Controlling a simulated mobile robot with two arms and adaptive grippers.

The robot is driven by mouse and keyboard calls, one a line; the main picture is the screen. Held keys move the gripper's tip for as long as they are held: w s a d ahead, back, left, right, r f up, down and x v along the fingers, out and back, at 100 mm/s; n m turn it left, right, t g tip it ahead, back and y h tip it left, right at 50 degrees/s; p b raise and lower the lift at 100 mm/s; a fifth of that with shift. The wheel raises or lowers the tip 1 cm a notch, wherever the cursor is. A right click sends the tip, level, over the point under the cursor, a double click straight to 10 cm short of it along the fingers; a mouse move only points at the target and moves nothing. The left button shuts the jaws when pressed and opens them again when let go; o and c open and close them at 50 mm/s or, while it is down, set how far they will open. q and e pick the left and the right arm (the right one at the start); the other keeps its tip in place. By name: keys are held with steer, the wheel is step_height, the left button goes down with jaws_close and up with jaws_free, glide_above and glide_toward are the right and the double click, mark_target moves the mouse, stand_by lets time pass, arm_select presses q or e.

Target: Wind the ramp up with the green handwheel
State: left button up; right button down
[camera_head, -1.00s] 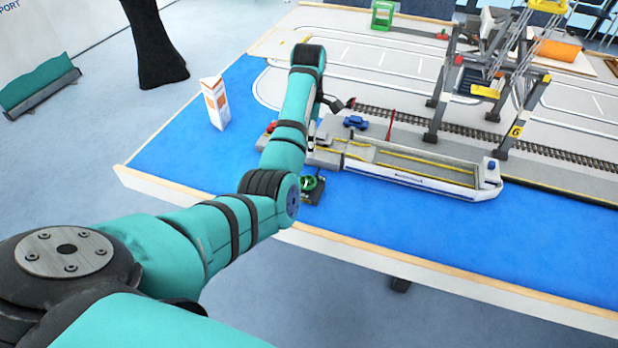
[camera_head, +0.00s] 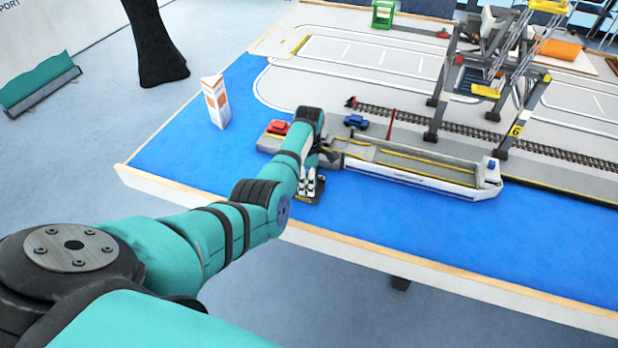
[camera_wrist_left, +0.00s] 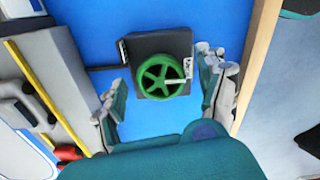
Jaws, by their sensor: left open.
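The green handwheel (camera_wrist_left: 161,76) shows in the left wrist view, spoked, with a pale crank handle, on a dark square base (camera_wrist_left: 158,45). In the head view my arm hides the wheel, and only part of its base (camera_head: 306,198) shows. My left gripper (camera_head: 311,181) is over the base. In the wrist view its open fingers (camera_wrist_left: 163,78) stand on either side of the wheel, with gaps to both. The ferry (camera_head: 420,176) lies to the right; its end towards the wheel is partly behind my arm, so I cannot tell the ramp's angle. My right gripper is out of view.
A red car (camera_head: 278,127) stands on a grey quay left of my wrist, and a blue car (camera_head: 355,121) behind the ferry. A gantry crane (camera_head: 490,80) straddles the rails. An orange-white carton (camera_head: 215,102) stands on the blue surface, which is clear in front.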

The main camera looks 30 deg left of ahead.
arm_select(q)
steer(key=c, duration=1.2)
steer(key=shift+m, duration=0.3)
